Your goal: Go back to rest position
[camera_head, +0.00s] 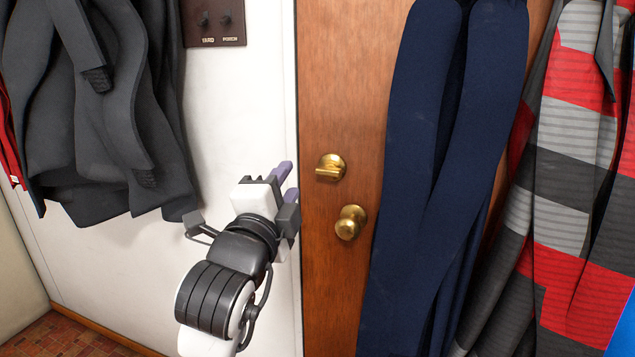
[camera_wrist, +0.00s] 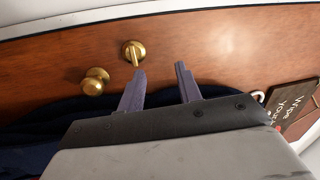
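My gripper (camera_head: 287,185) is raised in front of the white wall, just left of the wooden door's edge in the head view. In the wrist view its two purple fingers (camera_wrist: 160,82) stand apart with nothing between them. The wooden door (camera_head: 335,270) has a brass thumb-turn lock (camera_head: 331,167) and a round brass knob (camera_head: 350,222) below it. Both also show in the wrist view, the lock (camera_wrist: 134,52) near the left fingertip and the knob (camera_wrist: 95,81) further left. I see no clear contact between the fingers and the lock.
A navy scarf (camera_head: 425,170) and a red, grey and black striped garment (camera_head: 565,190) hang at right. A dark sign (camera_wrist: 290,103) hangs at the wrist view's right. White wall (camera_head: 235,110) lies bare between coats and door.

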